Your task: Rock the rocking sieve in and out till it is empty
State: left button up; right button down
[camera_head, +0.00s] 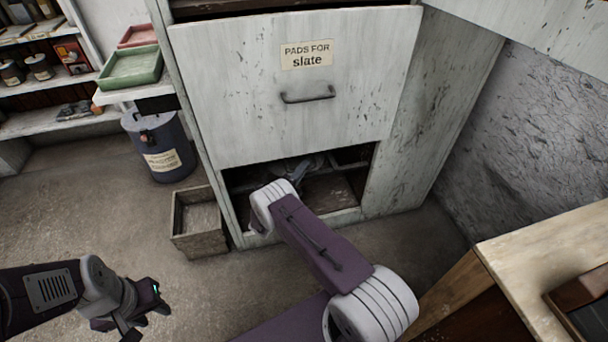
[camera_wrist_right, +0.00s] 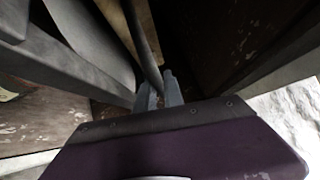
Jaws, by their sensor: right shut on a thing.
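The tall pale cabinet has a flap labelled "PADS FOR slate" (camera_head: 300,85) with a dark opening below it. My right arm reaches into that opening. My right gripper (camera_wrist_right: 160,92) is shut on a dark bar (camera_wrist_right: 143,40), which looks like the handle of the rocking sieve. Grey sloping panels beside the bar may be part of the sieve; its inside and any contents are hidden. In the head view the right gripper is mostly hidden in the dark opening. My left gripper (camera_head: 140,315) hangs at the lower left, away from the cabinet; its jaw opening is unclear.
A wooden box (camera_head: 200,222) stands on the floor left of the opening. Behind it is a dark labelled drum (camera_head: 158,147), with a green tray (camera_head: 131,68) above. A wooden bench (camera_head: 545,240) is at the right.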

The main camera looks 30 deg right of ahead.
jog(key=c, duration=1.5)
grip_release()
jog(key=shift+w, duration=0.25)
jog(key=shift+o, duration=0.2)
jog(key=p+v, duration=0.3)
jog(key=v, duration=0.6)
